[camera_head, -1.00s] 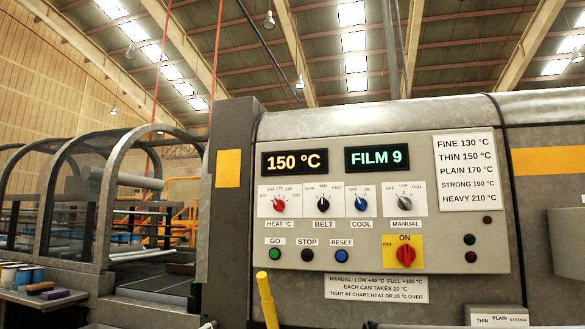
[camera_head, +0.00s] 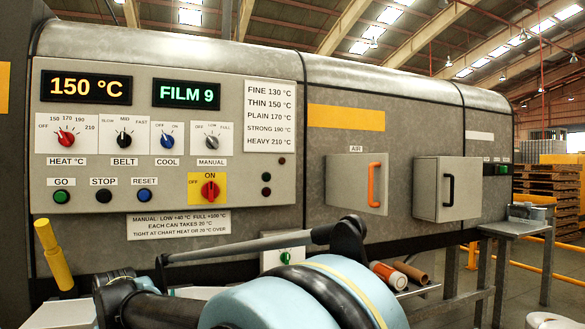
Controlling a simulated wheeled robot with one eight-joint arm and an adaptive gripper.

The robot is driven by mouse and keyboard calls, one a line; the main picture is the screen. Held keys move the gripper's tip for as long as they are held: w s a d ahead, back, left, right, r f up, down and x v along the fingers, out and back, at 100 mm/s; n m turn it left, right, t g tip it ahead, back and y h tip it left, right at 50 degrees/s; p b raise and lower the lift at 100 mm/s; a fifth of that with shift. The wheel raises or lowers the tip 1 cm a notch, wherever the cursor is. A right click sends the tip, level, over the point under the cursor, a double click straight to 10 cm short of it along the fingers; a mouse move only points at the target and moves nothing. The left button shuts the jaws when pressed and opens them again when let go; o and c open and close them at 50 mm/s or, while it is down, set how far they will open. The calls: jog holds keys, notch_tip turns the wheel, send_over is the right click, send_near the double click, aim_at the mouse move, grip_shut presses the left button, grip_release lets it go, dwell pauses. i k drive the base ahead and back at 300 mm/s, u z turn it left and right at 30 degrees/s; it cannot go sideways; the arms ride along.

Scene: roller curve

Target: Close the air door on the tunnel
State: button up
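The air door (camera_head: 346,188), a grey square panel under the label AIR, is on the tunnel's front at the middle right. It has an upright orange handle (camera_head: 374,184) near its right edge. The panel's right edge looks taller than its left, as if it stands out a little from the wall; I cannot tell how wide the gap is. My arm (camera_head: 260,300), pale blue and black with a grey link, fills the bottom middle, below and left of the door. No fingertips of my gripper can be made out, and nothing of mine touches the door.
A second grey door or box with a black handle (camera_head: 448,190) is to the right. The control panel (camera_head: 225,170) is on the left, with a yellow lever (camera_head: 54,253) below. A metal side table (camera_head: 512,229) stands at the right. A red-and-white roll (camera_head: 411,272) lies near my arm.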

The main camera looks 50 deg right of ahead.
aim_at(360, 182)
jog(key=z, duration=2.3)
jog(key=k, duration=1.3)
jog(key=u, duration=0.55)
jog(key=i, duration=0.9)
jog(key=u, duration=0.15)
